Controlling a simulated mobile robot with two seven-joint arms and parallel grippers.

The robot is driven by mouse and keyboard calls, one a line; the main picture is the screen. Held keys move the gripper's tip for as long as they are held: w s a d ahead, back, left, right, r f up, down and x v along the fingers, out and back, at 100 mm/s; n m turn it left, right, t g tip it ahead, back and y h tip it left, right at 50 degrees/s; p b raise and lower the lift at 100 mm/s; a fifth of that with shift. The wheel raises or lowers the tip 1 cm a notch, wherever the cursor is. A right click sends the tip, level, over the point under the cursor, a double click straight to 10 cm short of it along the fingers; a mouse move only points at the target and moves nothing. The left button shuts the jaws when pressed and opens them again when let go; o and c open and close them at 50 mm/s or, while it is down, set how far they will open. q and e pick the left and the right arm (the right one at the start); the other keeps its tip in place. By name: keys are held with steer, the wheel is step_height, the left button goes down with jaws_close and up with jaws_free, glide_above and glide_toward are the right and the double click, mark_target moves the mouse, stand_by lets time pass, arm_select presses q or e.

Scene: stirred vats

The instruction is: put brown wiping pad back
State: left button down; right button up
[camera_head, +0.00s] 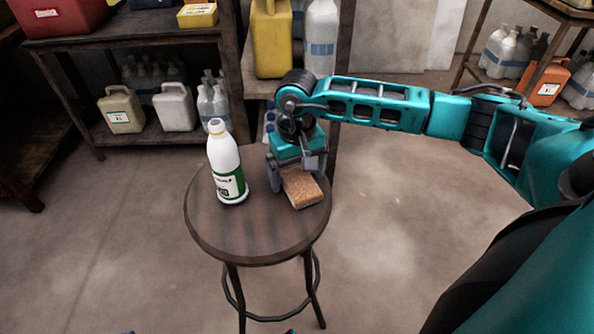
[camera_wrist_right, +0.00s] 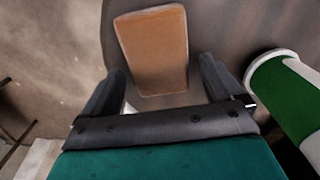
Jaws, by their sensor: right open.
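The brown wiping pad (camera_head: 302,188) lies on the round wooden stool (camera_head: 240,235), toward its right side. My right gripper (camera_head: 296,180) is just above and behind the pad, with its fingers pointing down. In the right wrist view the pad (camera_wrist_right: 153,50) shows ahead of the open fingers (camera_wrist_right: 160,92), its near end roughly between the fingertips. I cannot tell whether the fingers touch it. No left gripper shows; a bit of teal is at the bottom edge of the head view.
A white bottle with a green label (camera_head: 228,165) stands on the stool, left of my right gripper. It shows close to the fingers in the right wrist view (camera_wrist_right: 290,100). Shelves (camera_head: 150,135) with jugs and bottles stand behind. The floor around the stool is clear.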

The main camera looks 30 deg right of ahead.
mark_target(297, 177)
step_height(297, 177, up, 12)
steer(key=p, duration=0.2)
steer(key=shift+r, duration=0.15)
stand_by(0.5)
